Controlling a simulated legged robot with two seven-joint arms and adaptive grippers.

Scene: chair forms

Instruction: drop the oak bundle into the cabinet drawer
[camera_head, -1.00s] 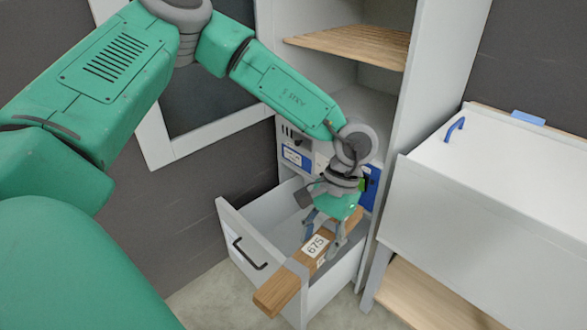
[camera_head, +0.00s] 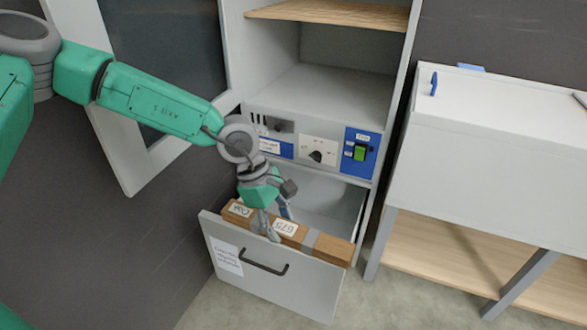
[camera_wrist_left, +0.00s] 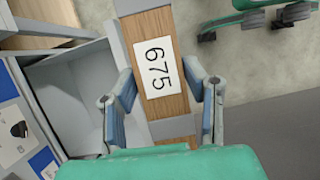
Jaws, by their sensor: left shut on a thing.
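The oak bundle (camera_head: 314,241) is a long wooden block with grey bands and white labels, one reading 675. My left gripper (camera_head: 270,232) is shut on it near the middle. The bundle lies roughly parallel to the front of the open cabinet drawer (camera_head: 262,278), at or just above the front panel's top edge. I cannot tell whether it touches the drawer. In the left wrist view the bundle (camera_wrist_left: 157,70) sits between the fingers of my left gripper (camera_wrist_left: 160,90), with the drawer's inside (camera_wrist_left: 75,95) to its left. My right gripper is not in view.
The cabinet's control panel (camera_head: 316,150) with a knob and green switch is above the drawer. An open cabinet door (camera_head: 165,80) stands left. A white bench with a wooden lower shelf (camera_head: 425,255) is right of the cabinet. The drawer's rear part (camera_head: 330,195) looks empty.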

